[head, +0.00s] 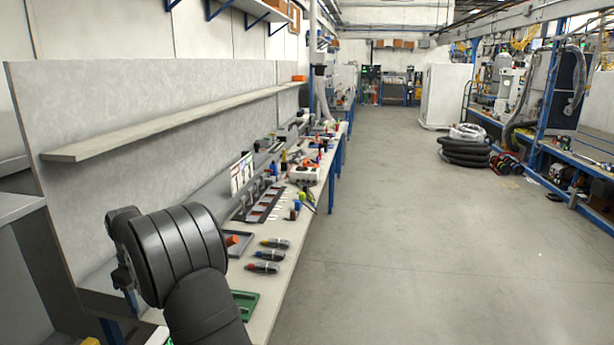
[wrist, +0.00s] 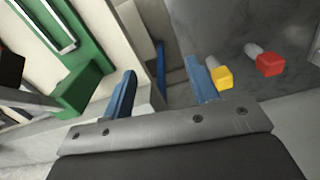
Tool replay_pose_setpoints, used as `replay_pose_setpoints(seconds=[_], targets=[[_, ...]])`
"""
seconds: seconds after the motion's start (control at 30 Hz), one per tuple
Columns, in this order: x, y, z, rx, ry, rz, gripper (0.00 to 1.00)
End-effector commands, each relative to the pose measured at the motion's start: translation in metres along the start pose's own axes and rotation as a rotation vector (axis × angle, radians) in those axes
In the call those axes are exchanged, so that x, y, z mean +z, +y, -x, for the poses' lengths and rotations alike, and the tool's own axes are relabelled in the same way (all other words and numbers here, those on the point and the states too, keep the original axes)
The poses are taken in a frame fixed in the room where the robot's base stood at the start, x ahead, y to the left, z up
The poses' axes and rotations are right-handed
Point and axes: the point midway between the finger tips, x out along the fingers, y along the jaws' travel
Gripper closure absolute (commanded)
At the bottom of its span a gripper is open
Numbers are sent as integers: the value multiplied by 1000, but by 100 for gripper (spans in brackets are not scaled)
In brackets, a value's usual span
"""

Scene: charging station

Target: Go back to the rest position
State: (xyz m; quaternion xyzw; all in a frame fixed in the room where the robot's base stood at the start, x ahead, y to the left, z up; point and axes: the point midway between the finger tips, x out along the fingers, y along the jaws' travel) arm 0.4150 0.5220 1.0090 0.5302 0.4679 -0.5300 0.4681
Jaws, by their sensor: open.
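My gripper (wrist: 162,84) shows in the wrist view as two blue fingers standing apart with nothing between them. It is open and empty. A pale strip and a dark gap show behind the fingers. In the head view my dark arm fills the lower left, in front of the workbench (head: 283,278); the fingers cannot be made out there. A green tray (wrist: 72,92) lies to the left of the fingers in the wrist view, apart from them. A green tray (head: 247,298) also shows at the near end of the bench in the head view, partly hidden by my arm.
Several dark tools with coloured ends (head: 263,267) lie on the bench near my arm. A grey tray (head: 245,238) is just behind. A yellow-ended piece (wrist: 222,77) and a red-ended piece (wrist: 269,65) show right of the fingers.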

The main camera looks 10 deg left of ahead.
Motion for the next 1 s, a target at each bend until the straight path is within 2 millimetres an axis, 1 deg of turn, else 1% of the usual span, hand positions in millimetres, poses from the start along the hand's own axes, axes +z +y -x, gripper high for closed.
replay_pose_setpoints(seconds=[0.03,0.1,0.5,0.77,1.0], targets=[[7,9,0,0,1,-29,46],[16,20,-1,1,1,-70,46],[71,78,-7,0,1,-302,46],[110,112,-10,0,1,-455,46],[149,139,-13,0,1,-598,46]])
